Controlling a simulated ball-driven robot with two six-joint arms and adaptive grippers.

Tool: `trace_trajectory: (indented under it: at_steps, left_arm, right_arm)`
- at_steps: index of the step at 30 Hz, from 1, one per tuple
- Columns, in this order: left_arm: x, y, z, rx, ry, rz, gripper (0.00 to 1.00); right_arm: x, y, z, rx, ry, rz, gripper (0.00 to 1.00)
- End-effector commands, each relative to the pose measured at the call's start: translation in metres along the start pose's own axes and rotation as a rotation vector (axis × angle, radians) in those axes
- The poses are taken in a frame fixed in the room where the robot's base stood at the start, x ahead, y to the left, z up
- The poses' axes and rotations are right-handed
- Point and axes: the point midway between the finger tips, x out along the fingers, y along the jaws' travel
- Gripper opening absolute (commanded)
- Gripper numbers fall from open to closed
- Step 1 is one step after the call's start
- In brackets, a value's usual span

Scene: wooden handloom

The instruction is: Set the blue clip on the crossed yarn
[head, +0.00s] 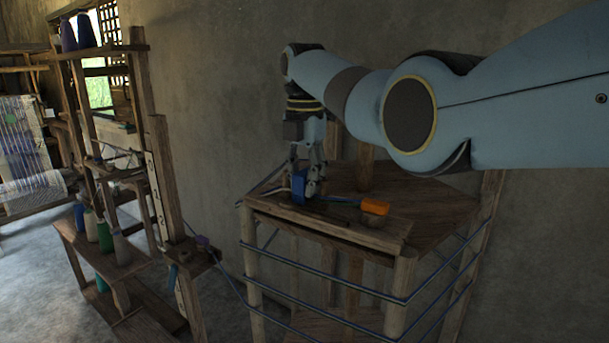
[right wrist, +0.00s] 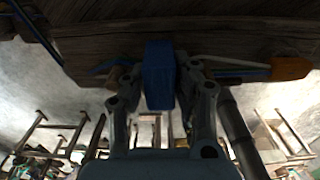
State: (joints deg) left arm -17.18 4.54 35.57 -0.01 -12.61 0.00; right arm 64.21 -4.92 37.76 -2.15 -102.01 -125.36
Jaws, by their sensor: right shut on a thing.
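The blue clip (head: 299,188) is at the far left corner of the wooden frame's top, held between the fingers of my right gripper (head: 306,182). In the right wrist view the blue clip (right wrist: 159,75) is upright between the two fingers of my right gripper (right wrist: 160,95). A blue yarn (head: 266,184) runs to the frame's corner near the clip, and lower strands (head: 330,283) wrap around the posts. Whether the clip touches a yarn crossing is hidden by the fingers. My left gripper is not in view.
A wooden rack (head: 160,180) with several yarn cones (head: 104,235) stands at left. A woven cloth (head: 22,150) hangs on a loom at far left. The wall is close behind.

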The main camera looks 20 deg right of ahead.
Motion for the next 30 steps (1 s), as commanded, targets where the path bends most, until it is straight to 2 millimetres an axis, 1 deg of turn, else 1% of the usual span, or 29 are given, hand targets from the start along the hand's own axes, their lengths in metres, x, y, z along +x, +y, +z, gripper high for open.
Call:
trace_trajectory:
  at_steps: [5,27,28,30]
  left_arm:
    - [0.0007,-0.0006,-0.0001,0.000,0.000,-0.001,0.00]
    - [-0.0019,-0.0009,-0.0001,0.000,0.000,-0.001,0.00]
    - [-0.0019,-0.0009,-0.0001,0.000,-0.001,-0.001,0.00]
    - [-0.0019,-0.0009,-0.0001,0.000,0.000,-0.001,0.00]
  right_arm:
    - [0.0044,-0.0001,0.0002,0.000,0.000,0.000,0.02]
    - [0.0042,0.0001,0.0003,0.000,0.000,0.000,0.02]
    - [0.0042,0.0001,0.0003,0.000,0.000,0.000,0.31]
    - [0.0042,0.0002,0.0003,0.000,0.000,0.000,0.40]
